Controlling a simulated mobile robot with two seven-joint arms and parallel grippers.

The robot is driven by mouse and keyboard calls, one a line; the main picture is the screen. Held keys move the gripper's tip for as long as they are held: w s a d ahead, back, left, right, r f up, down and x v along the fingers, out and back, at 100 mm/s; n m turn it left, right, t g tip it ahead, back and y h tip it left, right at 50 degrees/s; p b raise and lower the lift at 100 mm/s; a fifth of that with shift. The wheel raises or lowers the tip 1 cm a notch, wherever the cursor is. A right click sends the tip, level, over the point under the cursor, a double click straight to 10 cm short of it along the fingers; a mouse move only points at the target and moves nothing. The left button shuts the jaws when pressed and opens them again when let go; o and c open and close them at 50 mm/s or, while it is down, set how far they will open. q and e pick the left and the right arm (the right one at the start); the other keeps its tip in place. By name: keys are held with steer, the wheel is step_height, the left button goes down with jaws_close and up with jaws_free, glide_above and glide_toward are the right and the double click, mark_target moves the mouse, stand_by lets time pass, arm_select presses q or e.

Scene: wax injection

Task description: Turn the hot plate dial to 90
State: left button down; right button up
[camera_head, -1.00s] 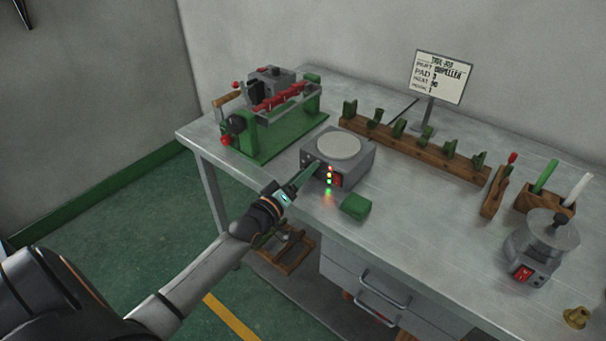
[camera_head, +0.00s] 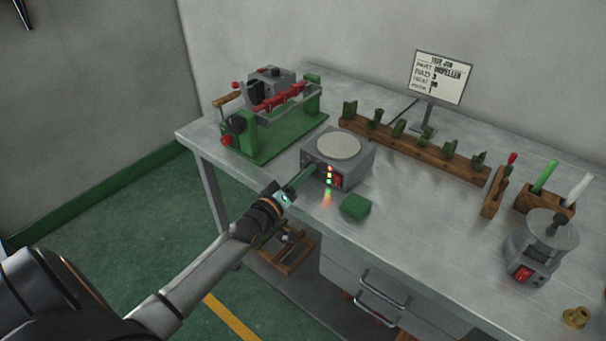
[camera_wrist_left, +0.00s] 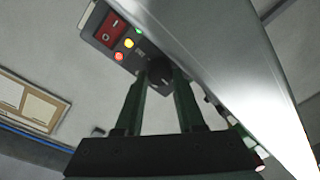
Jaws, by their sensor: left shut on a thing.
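The hot plate (camera_head: 352,170) is a grey box with a round pale top, standing near the front edge of the bench. Its front carries a red switch and red, yellow and green lights, all lit. My left gripper (camera_head: 313,168) reaches its front face from the left. In the left wrist view, the gripper (camera_wrist_left: 160,80) has its two green fingers on either side of the black dial (camera_wrist_left: 157,68) and is shut on it. The dial's marks and setting are too small to read. My right gripper is not in view.
A green block (camera_head: 356,206) lies just in front of the hot plate. A green machine (camera_head: 270,145) with a red bar stands to its left. A wooden rack (camera_head: 415,150) runs behind. A sign (camera_head: 440,78) and a grey pot (camera_head: 540,245) stand further right.

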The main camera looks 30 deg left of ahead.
arm_select(q)
steer(key=m+p, duration=0.1)
steer(key=m, duration=0.9)
steer(key=shift+t+h+p, duration=0.3)
steer(key=shift+p, duration=0.1)
steer(key=shift+m, duration=0.4)
steer(key=c, duration=0.5)
jaws_free()
steer(key=s, duration=1.2)
steer(key=shift+s+a+f, duration=0.2)
steer(key=shift+s+f, duration=0.05)
steer(key=shift+f, duration=0.15)
